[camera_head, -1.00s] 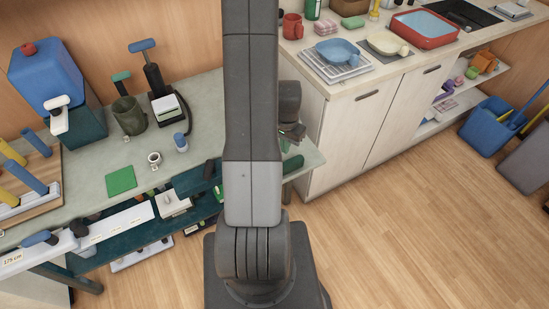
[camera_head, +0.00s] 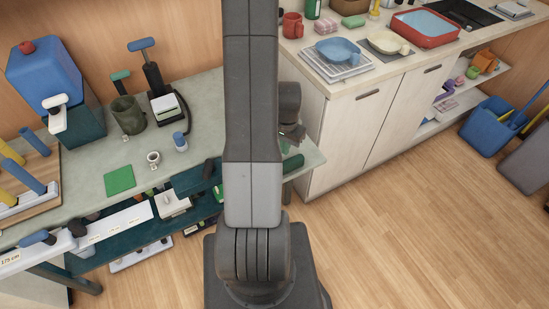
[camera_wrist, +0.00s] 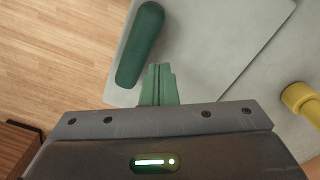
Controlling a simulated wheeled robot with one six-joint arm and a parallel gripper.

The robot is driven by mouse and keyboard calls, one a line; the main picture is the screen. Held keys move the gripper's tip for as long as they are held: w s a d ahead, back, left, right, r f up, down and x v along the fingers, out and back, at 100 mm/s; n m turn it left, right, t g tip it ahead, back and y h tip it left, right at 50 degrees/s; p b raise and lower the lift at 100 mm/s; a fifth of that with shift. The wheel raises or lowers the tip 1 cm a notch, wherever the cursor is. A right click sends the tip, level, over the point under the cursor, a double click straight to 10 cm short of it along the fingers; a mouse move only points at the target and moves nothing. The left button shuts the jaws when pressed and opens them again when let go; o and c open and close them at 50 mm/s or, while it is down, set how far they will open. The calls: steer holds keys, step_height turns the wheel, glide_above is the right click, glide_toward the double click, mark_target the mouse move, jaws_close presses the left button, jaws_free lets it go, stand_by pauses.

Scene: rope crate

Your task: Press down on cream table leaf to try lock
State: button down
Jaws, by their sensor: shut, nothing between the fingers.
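The pale cream-grey table leaf (camera_wrist: 205,55) fills the upper middle of the wrist view, with a dark seam along its right side. Its end shows in the head view (camera_head: 312,158), right of my arm. A dark green cylinder (camera_wrist: 140,45) lies along the leaf's left edge; it also shows in the head view (camera_head: 293,163). My gripper (camera_wrist: 160,70) has its green fingers shut and empty over the leaf, just right of the cylinder's lower end. I cannot tell whether the fingertips touch the leaf.
A yellow cylinder (camera_wrist: 302,100) stands right of the seam. Wooden floor (camera_wrist: 55,50) lies beyond the leaf's left edge. A cream cabinet (camera_head: 345,130) stands close to the leaf's right end.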

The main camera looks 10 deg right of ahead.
steer(key=shift+f+b, duration=1.7)
steer(key=shift+f, duration=0.2)
stand_by(0.6)
stand_by(0.6)
step_height(320, 180, up, 10)
steer(key=p, duration=0.6)
stand_by(0.4)
step_height(320, 180, down, 10)
steer(key=b, duration=0.6)
